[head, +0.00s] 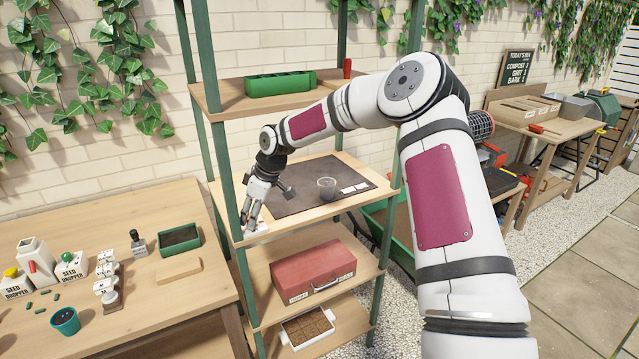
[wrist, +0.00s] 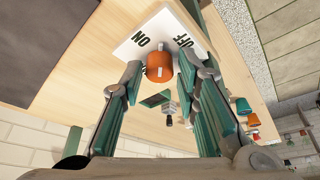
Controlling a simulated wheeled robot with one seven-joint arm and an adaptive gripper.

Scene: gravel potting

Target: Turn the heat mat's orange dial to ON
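The orange dial (wrist: 159,67) sits on a white plate (wrist: 137,46) marked ON and OFF at the shelf's edge. In the wrist view ON is at upper left of the dial and OFF at upper right. I cannot tell which word the dial points to. My gripper (wrist: 160,72) has its fingers apart, one on each side of the dial; I see no clear contact. In the head view my gripper (head: 251,219) reaches down to the white plate at the shelf's front left corner, and the dial is hidden. The dark heat mat (head: 300,200) lies flat beside it.
A clear cup (head: 326,188) and a white label strip (head: 354,188) are on the mat. A green shelf post (head: 232,190) stands close beside my gripper. A red toolbox (head: 313,270) is on the shelf below. A potting table (head: 180,300) with bottles stands at left.

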